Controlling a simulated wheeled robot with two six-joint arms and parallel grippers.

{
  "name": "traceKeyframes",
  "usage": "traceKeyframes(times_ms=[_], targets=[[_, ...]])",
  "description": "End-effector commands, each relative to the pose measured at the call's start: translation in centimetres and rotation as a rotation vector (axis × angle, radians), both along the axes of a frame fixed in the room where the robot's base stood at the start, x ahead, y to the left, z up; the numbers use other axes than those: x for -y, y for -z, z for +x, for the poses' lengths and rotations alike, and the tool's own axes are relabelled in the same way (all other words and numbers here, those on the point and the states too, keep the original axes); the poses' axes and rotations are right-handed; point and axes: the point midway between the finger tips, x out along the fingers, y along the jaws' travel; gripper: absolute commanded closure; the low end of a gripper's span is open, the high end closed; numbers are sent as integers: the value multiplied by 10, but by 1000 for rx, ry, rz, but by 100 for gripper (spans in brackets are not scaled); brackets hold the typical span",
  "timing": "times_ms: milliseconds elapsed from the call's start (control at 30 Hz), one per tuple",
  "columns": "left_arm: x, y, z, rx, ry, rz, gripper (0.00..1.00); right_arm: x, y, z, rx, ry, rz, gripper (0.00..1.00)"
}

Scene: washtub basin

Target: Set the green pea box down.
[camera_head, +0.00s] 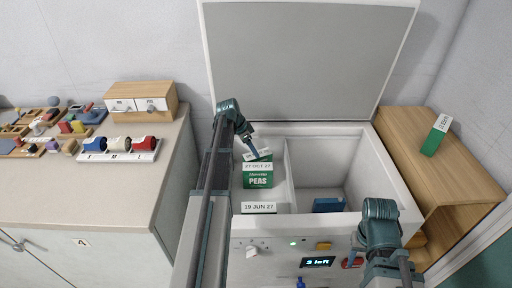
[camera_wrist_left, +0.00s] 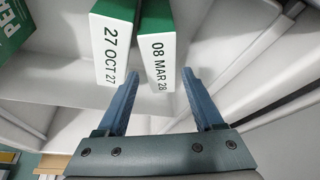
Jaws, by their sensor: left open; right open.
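A green pea box (camera_head: 258,180) with a white top marked 27 OCT 27 stands in the left compartment of the open white chest; its top also shows in the left wrist view (camera_wrist_left: 109,48). Close behind it is a second green box marked 08 MAR 28 (camera_wrist_left: 157,58), mostly hidden in the head view. My left gripper (camera_head: 253,152) is open over these boxes. In the left wrist view its fingers (camera_wrist_left: 165,88) stand apart, with the 08 MAR 28 box's end between their tips. Contact is not clear. My right arm is at lower right; its fingers are not visible.
A box marked 19 JUN 27 (camera_head: 258,208) is at the compartment's front. A blue box (camera_head: 328,205) lies in the right compartment, past the divider (camera_head: 288,172). The lid (camera_head: 310,60) stands raised. Another green box (camera_head: 436,136) is on the wooden shelf (camera_head: 462,165).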

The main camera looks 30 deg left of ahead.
Motion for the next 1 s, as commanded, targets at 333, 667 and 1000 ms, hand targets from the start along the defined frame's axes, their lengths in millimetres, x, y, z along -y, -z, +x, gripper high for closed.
traceKeyframes(times_ms=[333, 667, 1000], targets=[[-7, -29, -10, 0, 0, 0, 31, 0, -29, 0, 0, 1, 0, 50], [-7, -27, -9, 0, 0, 0, 31, 0, -27, 0, 0, 0, 0, 50], [-7, -58, -9, 1, 0, 1, 31, 0, -58, 0, 0, 0, 0, 50]])
